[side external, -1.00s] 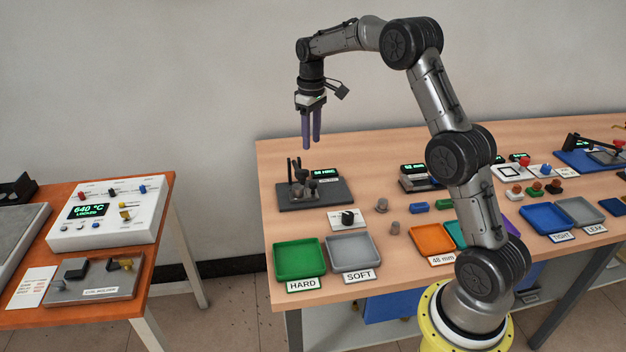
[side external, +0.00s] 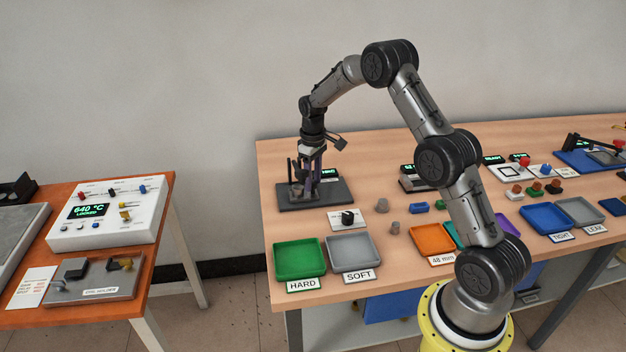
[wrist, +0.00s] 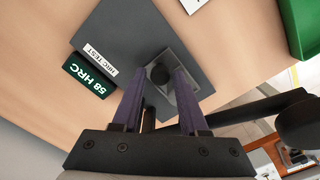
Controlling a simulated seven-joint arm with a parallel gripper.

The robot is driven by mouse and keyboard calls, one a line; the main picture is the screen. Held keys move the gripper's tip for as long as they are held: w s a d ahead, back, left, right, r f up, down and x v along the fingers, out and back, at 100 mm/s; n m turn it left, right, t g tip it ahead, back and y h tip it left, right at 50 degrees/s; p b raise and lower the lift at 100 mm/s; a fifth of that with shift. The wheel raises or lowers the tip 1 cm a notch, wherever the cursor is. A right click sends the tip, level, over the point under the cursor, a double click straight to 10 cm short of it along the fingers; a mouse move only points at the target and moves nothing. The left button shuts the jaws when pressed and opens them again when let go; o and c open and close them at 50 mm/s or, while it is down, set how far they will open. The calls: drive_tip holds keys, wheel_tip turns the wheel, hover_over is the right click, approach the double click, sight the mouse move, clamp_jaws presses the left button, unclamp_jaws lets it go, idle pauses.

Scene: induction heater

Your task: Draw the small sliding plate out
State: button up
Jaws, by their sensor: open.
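The hardness tester has a dark base (side external: 338,194) at the back left of the wooden table; the same dark base (wrist: 205,27) fills the middle of the wrist view. On it lies a small grey plate (wrist: 192,75) with a dark round knob or part (wrist: 159,73) at its edge. I cannot tell for sure that this is the sliding plate. My gripper (side external: 304,190) is down over the base. In the wrist view my gripper (wrist: 160,76) is open, with purple fingers on either side of the dark round part; contact cannot be told.
A 58 HRC display (wrist: 88,80) stands beside the base. A dark upright post (side external: 291,172) rises close to my fingers. Green (side external: 298,260) and grey (side external: 350,254) trays lie in front. A separate orange table (side external: 160,215) holds the heater panel (side external: 107,225).

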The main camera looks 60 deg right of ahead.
drive_tip(key=shift+f, duration=0.15)
drive_tip(key=shift+c, duration=0.2)
clamp_jaws()
drive_tip(key=shift+d, duration=0.1)
idle(1.1)
